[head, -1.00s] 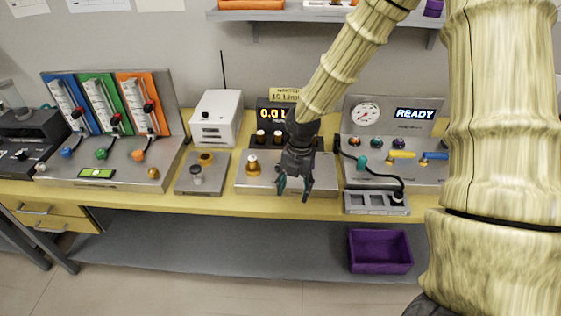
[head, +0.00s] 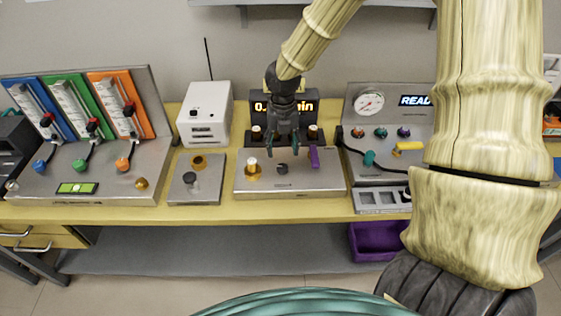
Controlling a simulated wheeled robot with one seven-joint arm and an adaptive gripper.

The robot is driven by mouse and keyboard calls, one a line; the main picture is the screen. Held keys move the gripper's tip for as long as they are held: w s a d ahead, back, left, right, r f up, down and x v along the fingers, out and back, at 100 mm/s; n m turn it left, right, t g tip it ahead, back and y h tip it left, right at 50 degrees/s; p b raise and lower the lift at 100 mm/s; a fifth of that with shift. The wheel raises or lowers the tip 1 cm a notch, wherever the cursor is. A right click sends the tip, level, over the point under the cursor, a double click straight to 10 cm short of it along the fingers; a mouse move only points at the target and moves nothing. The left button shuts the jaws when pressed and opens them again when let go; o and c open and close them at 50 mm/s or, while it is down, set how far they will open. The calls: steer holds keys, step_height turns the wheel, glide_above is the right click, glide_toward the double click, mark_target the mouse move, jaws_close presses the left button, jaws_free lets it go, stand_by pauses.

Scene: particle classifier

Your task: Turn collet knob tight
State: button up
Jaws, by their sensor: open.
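My gripper (head: 283,149) is open and empty, fingers pointing down above the middle steel panel (head: 322,183). A small dark knob (head: 282,169) sits on that panel just below the fingertips, apart from them. A brass fitting with a white top (head: 252,169) stands upright on the same panel, left of the gripper. A purple lever (head: 314,157) stands to the right. I cannot tell for sure which of these is the collet knob; the brass fitting looks most like a collet.
A small plate (head: 207,192) with a dark knob and brass ring is at left. A white box with an antenna (head: 204,113) stands behind it. A lit display (head: 285,107) is partly hidden by my gripper. A gauge panel (head: 357,122) stands right. A purple bin (head: 375,240) is below.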

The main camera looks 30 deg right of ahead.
mark_target(283, 166)
steer(key=shift+f+p, duration=0.5)
steer(key=shift+f, duration=3.75)
steer(key=c, duration=1)
steer(key=shift+c, duration=0.2)
